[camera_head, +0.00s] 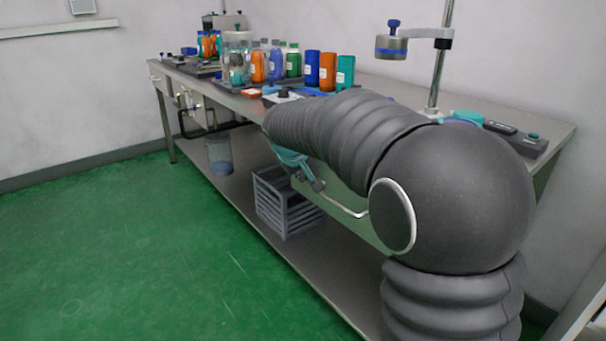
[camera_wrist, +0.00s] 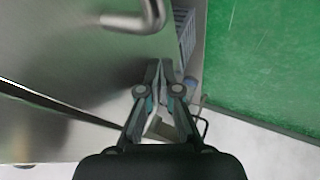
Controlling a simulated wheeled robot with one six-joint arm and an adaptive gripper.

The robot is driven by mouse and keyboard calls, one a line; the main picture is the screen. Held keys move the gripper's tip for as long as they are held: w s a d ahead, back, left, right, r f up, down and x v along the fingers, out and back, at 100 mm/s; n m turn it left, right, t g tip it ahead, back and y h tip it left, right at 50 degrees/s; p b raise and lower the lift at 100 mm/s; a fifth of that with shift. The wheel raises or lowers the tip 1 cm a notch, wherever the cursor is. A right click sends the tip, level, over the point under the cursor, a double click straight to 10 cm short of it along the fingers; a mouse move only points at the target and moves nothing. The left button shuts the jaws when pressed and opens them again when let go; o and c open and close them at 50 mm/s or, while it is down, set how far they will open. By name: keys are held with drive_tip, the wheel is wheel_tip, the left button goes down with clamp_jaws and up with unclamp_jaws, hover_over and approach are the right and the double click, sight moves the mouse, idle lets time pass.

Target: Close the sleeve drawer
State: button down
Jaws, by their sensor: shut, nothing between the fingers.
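A grey-green drawer front (camera_head: 355,195) with a bent metal bar handle (camera_head: 345,211) is under the bench top, partly hidden behind my arm. I cannot tell from these views how far it stands out. In the wrist view, the handle (camera_wrist: 152,14) shows at the top, beside a broad brushed-metal surface (camera_wrist: 60,60). My gripper (camera_head: 316,184) hangs beside the left end of the handle in the head view. In the wrist view, my gripper (camera_wrist: 163,72) is shut and empty, its tips apart from the handle in the picture.
The metal bench (camera_head: 225,95) carries several coloured bottles (camera_head: 312,70) and a stand (camera_head: 437,60). A grey crate (camera_head: 285,205) and a clear bin (camera_head: 219,157) stand on the lower shelf. The green floor (camera_head: 130,255) in front is clear.

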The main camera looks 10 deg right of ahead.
idle(0.3)
drive_tip(key=s+a+r, duration=0.5)
drive_tip(key=s+r, duration=0.3)
drive_tip(key=s+f+g+y, duration=0.1)
drive_tip(key=s+f+g, duration=0.1)
drive_tip(key=s+f, duration=0.6)
drive_tip(key=s+d+f+m, duration=0.1)
drive_tip(key=s+d, duration=0.3)
drive_tip(key=s, duration=0.3)
drive_tip(key=s+d+f+m+y, duration=0.1)
drive_tip(key=s+d+m, duration=0.1)
drive_tip(key=s+d, duration=0.3)
drive_tip(key=s+d+f+m, duration=0.1)
drive_tip(key=s+d, duration=0.3)
drive_tip(key=s, duration=0.6)
drive_tip(key=shift+s+d+f+m+t, duration=0.3)
drive_tip(key=shift+s+d+f+m, duration=0.05)
drive_tip(key=shift+m, duration=0.15)
